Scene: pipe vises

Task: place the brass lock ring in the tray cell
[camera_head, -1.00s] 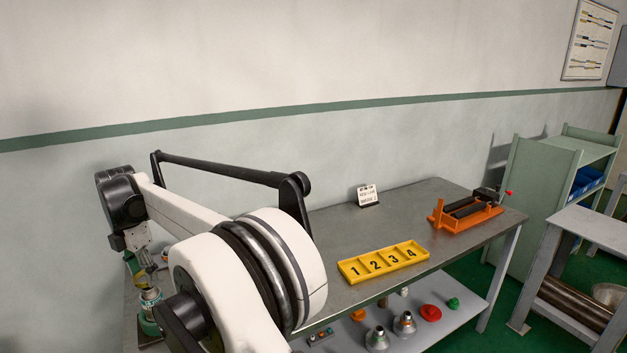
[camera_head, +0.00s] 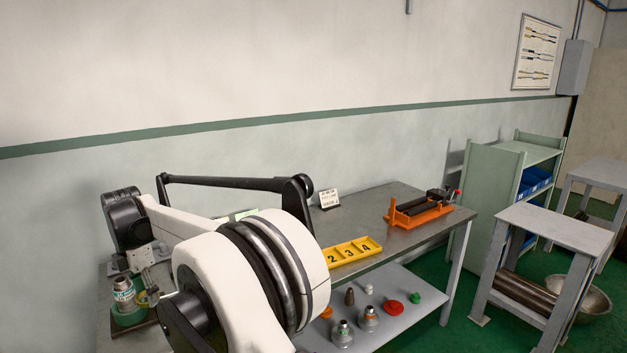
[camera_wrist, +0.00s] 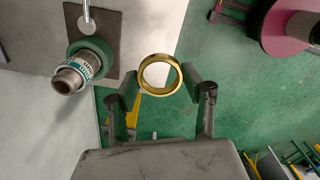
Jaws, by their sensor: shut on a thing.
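The brass lock ring (camera_wrist: 160,91) is held between the two fingertips of my gripper (camera_wrist: 164,84) in the wrist view. My gripper is shut on it, and pale surface and green floor show through its hole. In the head view the ring (camera_head: 148,298) is small, at the lower left, just right of the threaded fitting. The yellow tray (camera_head: 356,259) lies on the grey bench, well to the right of the ring. Its cells 2, 3 and 4 show and look empty. Cell 1 is hidden behind my arm.
A threaded fitting (camera_wrist: 72,76) with a green collar stands at the bench's left end. A small sign (camera_head: 329,198) and an orange vise (camera_head: 418,213) stand on the bench. Several parts lie on the lower shelf. The bench between tray and vise is clear.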

